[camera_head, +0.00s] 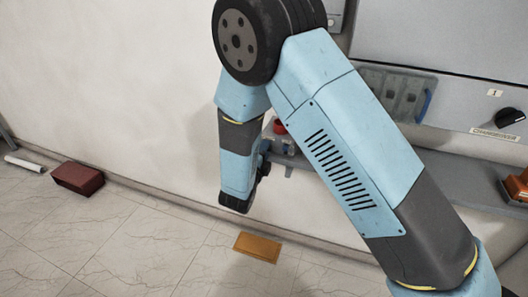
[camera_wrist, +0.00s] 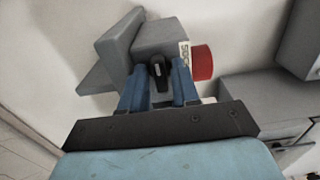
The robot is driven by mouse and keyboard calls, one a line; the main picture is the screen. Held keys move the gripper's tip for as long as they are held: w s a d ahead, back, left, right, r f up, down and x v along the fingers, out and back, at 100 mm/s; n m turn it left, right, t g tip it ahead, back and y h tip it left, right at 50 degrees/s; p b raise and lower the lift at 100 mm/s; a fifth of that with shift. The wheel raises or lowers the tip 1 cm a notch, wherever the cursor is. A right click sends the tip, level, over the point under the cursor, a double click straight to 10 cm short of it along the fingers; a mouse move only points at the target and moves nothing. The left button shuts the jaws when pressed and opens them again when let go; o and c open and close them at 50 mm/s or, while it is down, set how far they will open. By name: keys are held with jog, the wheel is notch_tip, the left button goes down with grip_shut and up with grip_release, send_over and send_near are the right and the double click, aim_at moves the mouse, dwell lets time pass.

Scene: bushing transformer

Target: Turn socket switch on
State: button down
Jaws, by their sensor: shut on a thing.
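The socket switch is a small black knob (camera_wrist: 158,66) with a pale mark on the front of a grey box (camera_wrist: 160,38). A partly readable white label (camera_wrist: 185,56) is beside the knob. My gripper (camera_wrist: 160,84) has its blue fingers on either side of the knob and is shut on it. In the wrist view the knob's mark points roughly up and down. In the head view the grey box (camera_head: 289,149) shows only partly behind my arm, and the knob and fingertips are hidden.
A red round part (camera_wrist: 202,62) sticks out right of the box; it also shows in the head view (camera_head: 279,127). A grey ledge (camera_head: 455,172) runs along the wall under a cabinet with another black knob (camera_head: 510,117). A dark red block (camera_head: 78,178) lies on the floor.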

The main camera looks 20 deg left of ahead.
jog(key=shift+f, duration=0.15)
jog(key=m, duration=1.7)
jog(key=shift+m, duration=0.4)
dwell(0.4)
jog(key=c, duration=1.1)
grip_release()
jog(key=shift+s, duration=0.15)
